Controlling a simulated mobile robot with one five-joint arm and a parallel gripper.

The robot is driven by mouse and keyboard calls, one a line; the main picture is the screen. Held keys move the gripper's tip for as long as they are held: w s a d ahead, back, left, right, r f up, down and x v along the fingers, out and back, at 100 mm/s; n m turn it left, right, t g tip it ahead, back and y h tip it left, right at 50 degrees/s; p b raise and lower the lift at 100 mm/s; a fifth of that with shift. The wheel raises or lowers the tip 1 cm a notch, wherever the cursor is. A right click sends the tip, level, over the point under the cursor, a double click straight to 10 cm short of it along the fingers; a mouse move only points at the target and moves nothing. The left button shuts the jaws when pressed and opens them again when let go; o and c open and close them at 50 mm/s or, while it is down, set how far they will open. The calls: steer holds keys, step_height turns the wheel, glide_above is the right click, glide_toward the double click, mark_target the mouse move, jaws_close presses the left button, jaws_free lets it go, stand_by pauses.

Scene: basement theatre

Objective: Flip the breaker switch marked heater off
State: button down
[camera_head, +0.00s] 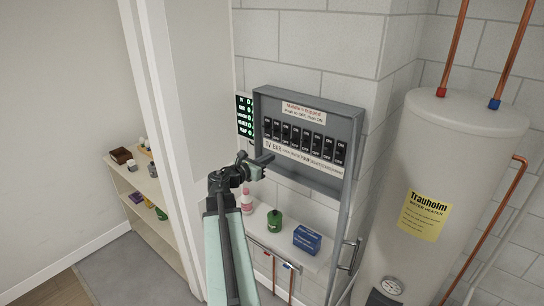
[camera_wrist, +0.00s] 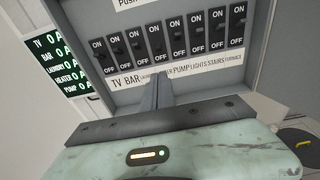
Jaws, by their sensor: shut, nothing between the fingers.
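The grey breaker panel (camera_head: 345,114) is open on the block wall, with a row of several black switches marked ON above and OFF below. In the wrist view its label strip reads TV, BAR, LAUNDRY, a partly hidden word ending in "ER", then PUMP, LIGHTS, STAIRS and FURNACE. By that order, the heater switch (camera_wrist: 157,41) is the fourth from the left. Its lever position is hard to make out. My gripper (camera_head: 268,158) is shut and empty. In the wrist view its fingers (camera_wrist: 157,86) reach up over the strip, just below the heater switch, with no clear contact.
A lit green readout (camera_head: 244,116) hangs left of the panel, listing TV, BAR, LAUNDRY, HEATER and PUMP. The water heater tank (camera_head: 430,150) stands at right. A shelf below holds a green canister (camera_head: 274,221) and a blue box (camera_head: 307,239). A white door frame is close at left.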

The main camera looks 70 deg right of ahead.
stand_by(0.3)
step_height(320, 180, down, 8)
steer(key=d+g+h+b, duration=0.1)
steer(key=d+h+b, duration=0.1)
steer(key=b, duration=1.3)
steer(key=shift+s+d+r+h+b, duration=0.25)
steer(key=shift+s+h+b, duration=0.15)
steer(key=shift+h, duration=0.5)
